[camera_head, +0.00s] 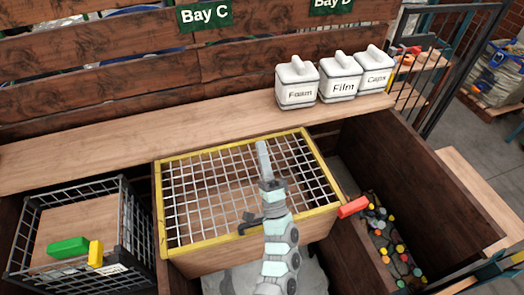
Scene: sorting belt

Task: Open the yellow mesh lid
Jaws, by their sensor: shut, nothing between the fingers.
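The yellow mesh lid (240,148) has a yellow frame and a pale wire grid. It lies over a wooden bin (215,262) in the middle of the view and looks closed. A red tab (353,207) sticks out at its front right corner; I cannot tell whether it is fixed to the lid. My gripper (262,147) is shut and empty, in front of the mesh in this view and pointing toward the back. The red tab is to its right. I cannot tell how high it is above the mesh. My arm hides part of the grid and the front edge.
A black wire crate (139,222) with a green block (68,247) and a yellow block (96,253) stands left. A dark wooden bin (440,205) with small colored pieces is right. White canisters labelled Foam (297,94), Film (343,88) and Caps (376,78) stand on the back shelf (130,143).

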